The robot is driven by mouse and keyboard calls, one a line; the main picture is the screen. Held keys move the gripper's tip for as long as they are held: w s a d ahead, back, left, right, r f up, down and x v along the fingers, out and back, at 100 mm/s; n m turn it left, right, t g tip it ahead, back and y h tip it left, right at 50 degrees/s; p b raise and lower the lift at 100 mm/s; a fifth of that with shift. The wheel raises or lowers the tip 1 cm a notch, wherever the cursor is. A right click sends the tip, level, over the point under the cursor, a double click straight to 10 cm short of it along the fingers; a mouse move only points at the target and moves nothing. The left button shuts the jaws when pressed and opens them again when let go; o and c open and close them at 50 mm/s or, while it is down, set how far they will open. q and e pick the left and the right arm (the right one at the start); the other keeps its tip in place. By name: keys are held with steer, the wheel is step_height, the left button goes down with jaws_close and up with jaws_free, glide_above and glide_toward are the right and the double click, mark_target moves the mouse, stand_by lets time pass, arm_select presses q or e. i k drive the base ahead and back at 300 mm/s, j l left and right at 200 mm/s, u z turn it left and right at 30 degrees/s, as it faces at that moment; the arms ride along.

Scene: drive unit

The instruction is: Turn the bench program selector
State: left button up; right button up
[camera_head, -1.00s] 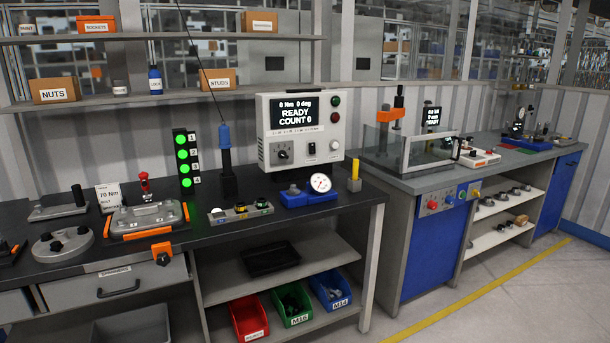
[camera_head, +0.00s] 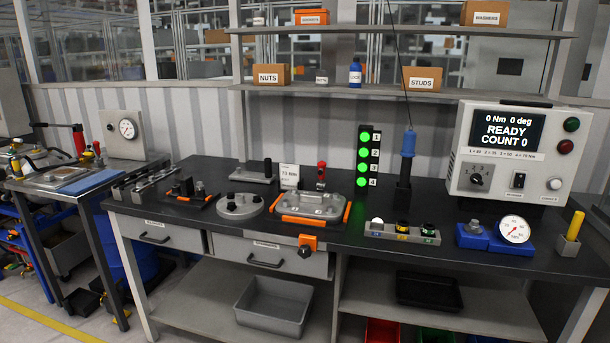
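The bench program selector is a dark rotary knob (camera_head: 477,179) on the lower left of the grey control box (camera_head: 461,142). The box stands at the right rear of the black-topped bench. Its screen (camera_head: 508,132) reads "0 Nm 0 deg READY COUNT 0", with a line of small program text below it. The knob's exact pointing direction is too small to tell. Neither of my grippers shows in the head view.
A green light tower (camera_head: 364,157), a blue-topped tool (camera_head: 407,165) on a cord, a button strip (camera_head: 401,232) and a dial gauge (camera_head: 514,229) stand near the box. A clamp fixture (camera_head: 312,207) sits mid-bench. A second table (camera_head: 80,183) is at left.

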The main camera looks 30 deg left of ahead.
mark_target(475, 178)
steer(key=i+l+z, duration=0.15)
steer(key=i, duration=0.25)
steer(key=i+l+z, duration=0.1)
steer(key=i+l, duration=0.15)
steer(key=i, duration=0.15)
